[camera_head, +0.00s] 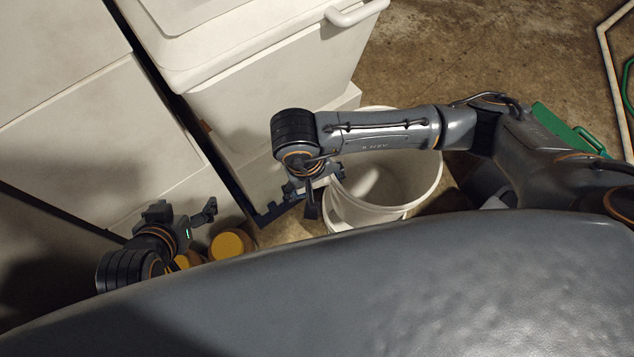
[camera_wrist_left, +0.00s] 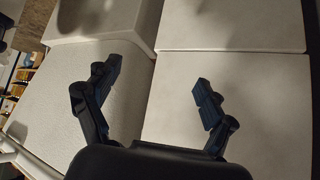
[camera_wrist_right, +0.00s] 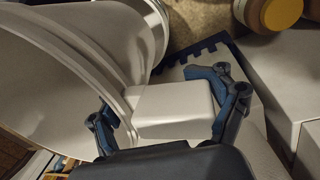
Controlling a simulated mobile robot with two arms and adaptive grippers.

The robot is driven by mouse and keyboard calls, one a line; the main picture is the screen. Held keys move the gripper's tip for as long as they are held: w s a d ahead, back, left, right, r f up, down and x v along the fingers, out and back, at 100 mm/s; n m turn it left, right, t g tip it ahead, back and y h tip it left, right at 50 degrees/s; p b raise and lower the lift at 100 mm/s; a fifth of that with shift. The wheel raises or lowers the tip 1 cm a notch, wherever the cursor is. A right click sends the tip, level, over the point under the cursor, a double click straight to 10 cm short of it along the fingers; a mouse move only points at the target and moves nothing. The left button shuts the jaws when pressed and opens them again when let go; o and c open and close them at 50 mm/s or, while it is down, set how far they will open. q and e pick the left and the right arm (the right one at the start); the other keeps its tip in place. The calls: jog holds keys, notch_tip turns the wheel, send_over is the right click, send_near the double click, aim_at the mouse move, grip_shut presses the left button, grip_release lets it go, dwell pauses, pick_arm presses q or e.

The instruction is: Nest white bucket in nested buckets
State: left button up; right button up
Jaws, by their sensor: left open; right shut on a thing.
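A white bucket (camera_head: 408,175) stands on the floor at the middle of the head view, its open mouth partly hidden by my right arm. In the right wrist view a large white bucket (camera_wrist_right: 50,85) fills the left side, with a pale block (camera_wrist_right: 172,108) beside its rim. My right gripper (camera_head: 318,180) is at the bucket's left rim; its fingers (camera_wrist_right: 168,105) are around the block, which looks joined to the bucket. I cannot tell how many buckets are nested. My left gripper (camera_head: 182,214) is open and empty, left of the bucket; the left wrist view shows its spread fingers (camera_wrist_left: 158,88).
A white cooler-like chest (camera_head: 260,90) stands behind the bucket. White boxes (camera_head: 85,140) fill the left. Yellow-lidded jars (camera_head: 230,244) are near my left gripper. A green object (camera_head: 565,130) lies at right. Bare floor (camera_head: 480,50) is open at back right.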

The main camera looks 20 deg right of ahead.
pick_arm(q)
jog(key=w+d+r+t+h+b, duration=0.1)
jog(key=w+d+r+t+b, duration=0.1)
jog(key=w+r+t, duration=0.2)
jog(key=w+d+r+t+h+b, duration=0.1)
jog(key=w+d+r+t+h, duration=0.1)
jog(key=r+t, duration=0.4)
notch_tip(320, 180, up, 6)
jog(key=shift+w+d+f+m+t+b, duration=0.2)
jog(key=shift+w+m+t+b, duration=0.15)
jog(key=shift+w, duration=0.5)
jog(key=shift+s+d+r+t+h+b, duration=0.1)
jog(key=shift+r+t+h+b, duration=0.1)
jog(key=shift+r+t, duration=0.3)
jog(key=shift+s+r+t+h+b, duration=0.15)
jog(key=shift+r+t, duration=0.1)
jog(key=shift+r, duration=0.35)
